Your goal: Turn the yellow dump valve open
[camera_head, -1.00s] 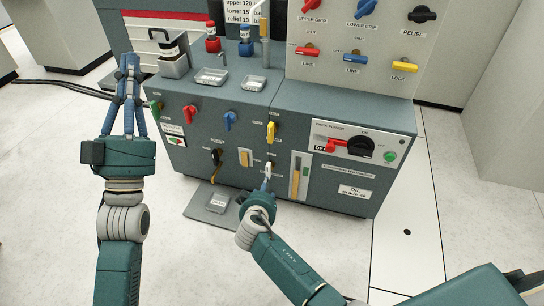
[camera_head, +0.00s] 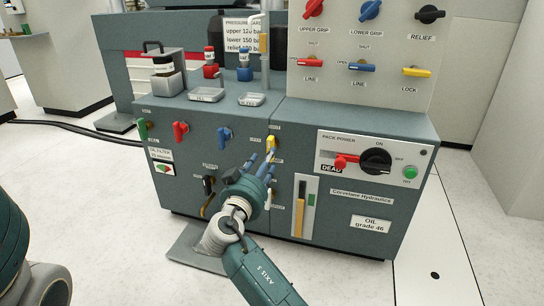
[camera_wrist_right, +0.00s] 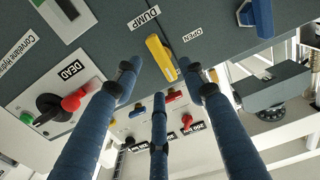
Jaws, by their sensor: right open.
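The yellow dump valve handle (camera_head: 272,142) is on the upper front face of the grey cabinet, seen just above my right gripper's fingertips. In the right wrist view the same yellow handle (camera_wrist_right: 159,56) lies between the "DUMP" and "OPEN" labels, slightly tilted. My right gripper (camera_head: 265,165) has its fingers spread and pointing at the handle. In the right wrist view the right gripper (camera_wrist_right: 162,78) is open and empty, with the handle appearing between its fingertips. Whether the fingers touch the handle cannot be told. My left gripper is out of view.
Red (camera_head: 180,131) and blue (camera_head: 224,136) valve handles sit to the left on the same face. A black pack power knob (camera_head: 376,161) is to the right. A vertical gauge (camera_head: 304,206) is below right. Trays (camera_head: 206,95) stand on top.

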